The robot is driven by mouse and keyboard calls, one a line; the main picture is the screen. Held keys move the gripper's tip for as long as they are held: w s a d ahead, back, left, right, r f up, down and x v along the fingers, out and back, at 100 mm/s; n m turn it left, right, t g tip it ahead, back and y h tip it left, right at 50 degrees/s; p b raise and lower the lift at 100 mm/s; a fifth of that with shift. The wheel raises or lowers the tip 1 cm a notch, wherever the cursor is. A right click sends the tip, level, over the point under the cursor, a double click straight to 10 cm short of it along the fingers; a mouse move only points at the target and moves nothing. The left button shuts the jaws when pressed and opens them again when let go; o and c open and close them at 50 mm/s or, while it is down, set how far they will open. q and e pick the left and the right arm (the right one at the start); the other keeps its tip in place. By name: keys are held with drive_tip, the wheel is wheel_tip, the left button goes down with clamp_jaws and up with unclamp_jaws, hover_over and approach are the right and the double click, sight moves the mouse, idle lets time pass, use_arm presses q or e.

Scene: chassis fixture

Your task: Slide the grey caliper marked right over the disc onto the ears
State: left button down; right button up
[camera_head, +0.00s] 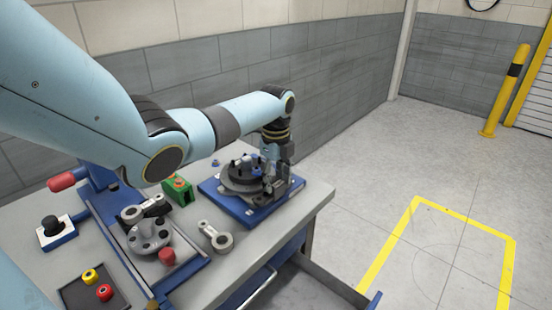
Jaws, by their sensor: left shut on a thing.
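My left gripper (280,168) points down at the right side of the chassis fixture, beside the dark disc (240,181). It is shut on a grey piece at its tips, which looks like the grey caliper; the fingers hide most of it and no marking is readable. The disc lies flat on the fixture, with dark studs standing up from its hub. The fixture has a blue base plate (212,191) on the bench. The ears are hidden behind the gripper and disc, and I cannot tell whether the caliper touches them. My right gripper is not in view.
A grey hub part (148,238) stands in a blue-framed tray at the left. A grey link (217,238) lies on the bench in front of the fixture. A green block (179,191) stands behind. A dark pad (92,292) holds yellow and red pieces. The bench edge is close right of the fixture.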

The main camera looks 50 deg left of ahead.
use_arm(q)
drive_tip(key=shift+a, duration=0.1)
drive_tip(key=shift+a, duration=0.55)
idle(0.4)
drive_tip(key=shift+a, duration=0.15)
idle(0.3)
drive_tip(key=shift+s+a, duration=0.1)
drive_tip(key=shift+a, duration=0.1)
drive_tip(key=shift+f, duration=0.15)
idle(0.5)
